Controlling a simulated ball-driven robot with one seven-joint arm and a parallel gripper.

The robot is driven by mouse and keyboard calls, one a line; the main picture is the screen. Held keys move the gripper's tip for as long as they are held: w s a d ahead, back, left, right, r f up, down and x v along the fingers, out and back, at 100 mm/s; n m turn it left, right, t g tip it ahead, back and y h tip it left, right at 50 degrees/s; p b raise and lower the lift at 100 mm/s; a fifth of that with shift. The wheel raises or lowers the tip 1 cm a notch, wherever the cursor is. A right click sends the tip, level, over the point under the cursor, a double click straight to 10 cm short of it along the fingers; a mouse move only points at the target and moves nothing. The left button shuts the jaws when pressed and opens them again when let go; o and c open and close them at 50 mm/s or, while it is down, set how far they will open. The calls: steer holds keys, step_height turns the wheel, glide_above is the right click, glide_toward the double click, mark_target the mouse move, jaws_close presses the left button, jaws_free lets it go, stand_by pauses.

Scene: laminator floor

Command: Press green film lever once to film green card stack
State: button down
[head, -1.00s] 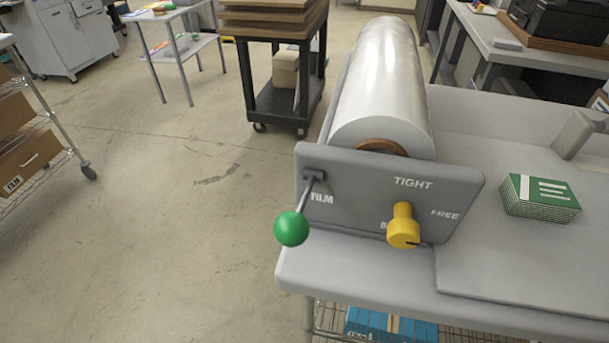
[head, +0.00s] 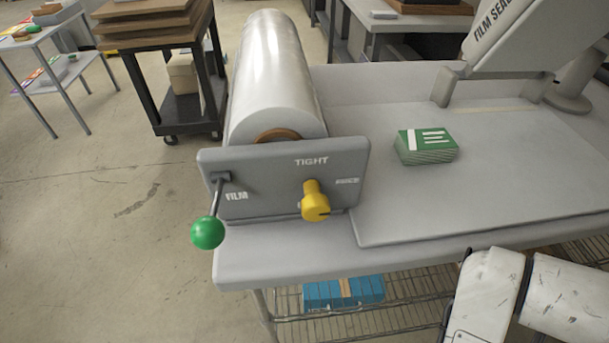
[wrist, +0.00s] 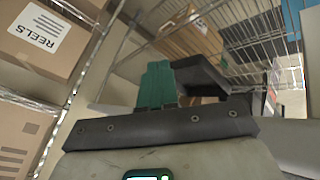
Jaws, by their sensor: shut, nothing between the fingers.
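The green film lever (head: 208,232) has a round green ball on a thin rod. It hangs down from a slot beside the word FILM on the grey panel (head: 281,211) at the left end of the machine. The green card stack (head: 427,146), with white stripes on top, sits on the grey bed to the right. My gripper (wrist: 158,84) shows in the wrist view with its green fingers together, empty and pointing at shelving. It is outside the head view, where only part of my white arm shows at lower right, apart from the lever.
A yellow knob (head: 315,201) sits on the panel right of the lever. A clear film roll (head: 273,82) lies behind it. A sealer head (head: 540,35) stands at the upper right. Open floor lies left of the lever. The wrist view shows a REELS box (wrist: 42,35) close by.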

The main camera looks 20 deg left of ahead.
steer(key=shift+t+y, duration=0.3)
steer(key=shift+y, duration=0.1)
steer(key=w+a+r, duration=0.1)
steer(key=a+r, duration=0.3)
steer(key=w+a+r, duration=0.1)
steer(key=a+r, duration=0.2)
steer(key=a, duration=0.1)
steer(key=w+a+r+p, duration=0.1)
steer(key=a+r, duration=0.3)
steer(key=shift+a+r, duration=0.2)
steer(key=shift+r, duration=0.1)
steer(key=s+a+r+n+g+y+p, duration=0.1)
steer(key=s+a+r, duration=0.3)
steer(key=a+r, duration=0.3)
steer(key=s+a+r+n+y, duration=0.15)
steer(key=s+a+r, duration=0.3)
steer(key=a, duration=0.45)
steer(key=s+a+r+n+g+y+p, duration=0.1)
steer(key=s+a+r, duration=0.2)
steer(key=a+r, duration=0.4)
steer(key=s+a+r+n+g+y, duration=0.2)
steer(key=s+a+r+n, duration=0.1)
steer(key=s+a+r, duration=0.3)
steer(key=s+r, duration=0.2)
steer(key=s, duration=0.1)
steer(key=shift+f+n, duration=0.1)
steer(key=shift+n, duration=0.15)
